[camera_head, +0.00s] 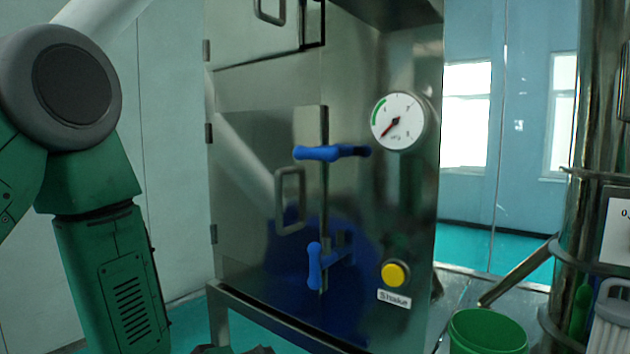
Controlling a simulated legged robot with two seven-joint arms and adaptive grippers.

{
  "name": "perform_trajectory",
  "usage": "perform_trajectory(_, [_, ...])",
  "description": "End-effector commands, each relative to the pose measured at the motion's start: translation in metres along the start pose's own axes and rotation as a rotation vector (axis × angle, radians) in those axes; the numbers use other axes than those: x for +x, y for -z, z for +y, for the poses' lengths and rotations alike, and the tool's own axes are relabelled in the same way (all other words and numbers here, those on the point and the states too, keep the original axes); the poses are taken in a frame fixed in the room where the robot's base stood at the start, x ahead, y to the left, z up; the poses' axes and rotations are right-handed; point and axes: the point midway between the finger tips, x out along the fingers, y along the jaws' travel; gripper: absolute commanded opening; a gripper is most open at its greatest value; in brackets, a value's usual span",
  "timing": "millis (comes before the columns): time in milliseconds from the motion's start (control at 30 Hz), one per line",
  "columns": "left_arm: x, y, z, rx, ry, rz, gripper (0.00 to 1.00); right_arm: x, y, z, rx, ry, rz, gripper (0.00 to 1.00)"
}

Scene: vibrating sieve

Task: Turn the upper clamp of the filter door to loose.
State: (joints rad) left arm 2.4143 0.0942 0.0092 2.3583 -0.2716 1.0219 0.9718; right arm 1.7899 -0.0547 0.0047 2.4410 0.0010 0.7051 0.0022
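The filter door (252,130) is a steel panel on the front of a steel cabinet and appears closed. The upper clamp (318,153) is a blue handle lying roughly horizontal across the door's right edge. The lower clamp (315,267) is a blue handle standing roughly upright. My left arm comes in at the left and hangs down, away from the door. A dark piece at the bottom edge may be the top of my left gripper (235,350); its fingers are hidden. No gripper touches either clamp. My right gripper is not in view.
A steel door handle (290,200) sits left of the clamps. A round gauge (398,121) and a yellow button (395,274) are on the cabinet to the right. A green bucket (488,333) stands at lower right, near a steel column (590,100). The space before the clamps looks clear.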

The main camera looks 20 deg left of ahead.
Motion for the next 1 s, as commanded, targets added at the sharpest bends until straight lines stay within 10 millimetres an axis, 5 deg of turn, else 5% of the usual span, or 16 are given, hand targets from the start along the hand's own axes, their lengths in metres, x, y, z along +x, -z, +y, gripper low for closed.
perform_trajectory(33, [-0.014, 0.037, 0.056, -0.082, -0.116, 0.053, 0.40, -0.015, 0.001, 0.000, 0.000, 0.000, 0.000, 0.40])
perform_trajectory(100, [-0.033, 0.075, 0.117, -0.200, -0.267, 0.092, 0.40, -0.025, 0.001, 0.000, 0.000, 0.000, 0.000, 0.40])
perform_trajectory(200, [-0.065, 0.115, 0.186, -0.336, -0.452, 0.109, 0.40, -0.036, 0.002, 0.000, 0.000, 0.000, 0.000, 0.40])
perform_trajectory(300, [-0.093, 0.140, 0.232, -0.426, -0.585, 0.100, 0.40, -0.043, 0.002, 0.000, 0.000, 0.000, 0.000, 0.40])
perform_trajectory(433, [-0.112, 0.155, 0.260, -0.486, -0.672, 0.083, 0.40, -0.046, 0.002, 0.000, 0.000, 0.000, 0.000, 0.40])
perform_trajectory(567, [-0.110, 0.159, 0.268, -0.497, -0.687, 0.078, 0.40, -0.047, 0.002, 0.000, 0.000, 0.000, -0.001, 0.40])
perform_trajectory(1000, [-0.044, 0.177, 0.318, -0.492, -0.684, 0.077, 0.40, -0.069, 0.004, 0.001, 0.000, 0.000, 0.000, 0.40])
